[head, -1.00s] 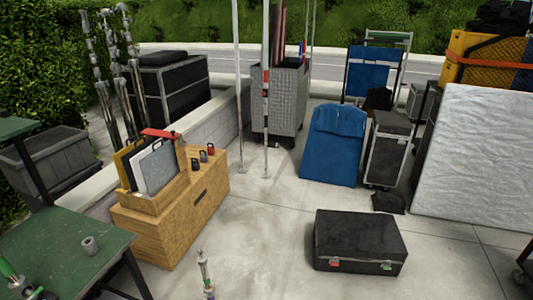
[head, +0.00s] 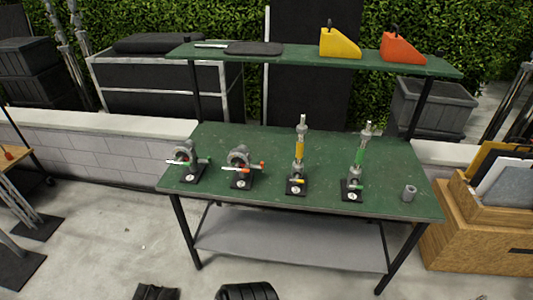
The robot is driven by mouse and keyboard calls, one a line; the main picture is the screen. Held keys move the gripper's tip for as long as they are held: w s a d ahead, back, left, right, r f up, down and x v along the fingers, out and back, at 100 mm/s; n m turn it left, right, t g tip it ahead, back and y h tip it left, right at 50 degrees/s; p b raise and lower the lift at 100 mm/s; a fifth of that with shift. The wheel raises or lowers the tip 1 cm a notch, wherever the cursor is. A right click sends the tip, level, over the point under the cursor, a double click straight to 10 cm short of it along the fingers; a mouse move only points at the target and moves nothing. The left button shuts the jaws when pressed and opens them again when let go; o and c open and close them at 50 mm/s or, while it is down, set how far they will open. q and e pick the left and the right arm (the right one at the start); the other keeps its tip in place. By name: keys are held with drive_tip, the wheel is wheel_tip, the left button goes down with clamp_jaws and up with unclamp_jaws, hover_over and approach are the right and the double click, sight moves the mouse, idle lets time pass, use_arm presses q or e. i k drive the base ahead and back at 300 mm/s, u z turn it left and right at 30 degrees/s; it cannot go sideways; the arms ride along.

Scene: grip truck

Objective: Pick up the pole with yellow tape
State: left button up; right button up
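The pole with yellow tape (head: 299,151) stands upright on the green workbench (head: 240,147), right of the bench's middle. Its top is bare metal, a yellow band wraps its middle, and its foot is at a small black base plate (head: 295,188). A similar pole with green tape (head: 361,150) stands to its right, leaning slightly, on its own black base.
A small grey cylinder (head: 409,193) is at right. An upper shelf (head: 290,55) holds yellow (head: 340,43) and orange (head: 402,47) wedges.

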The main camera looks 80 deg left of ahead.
sight(298, 165)
drive_tip(key=u, duration=1.9)
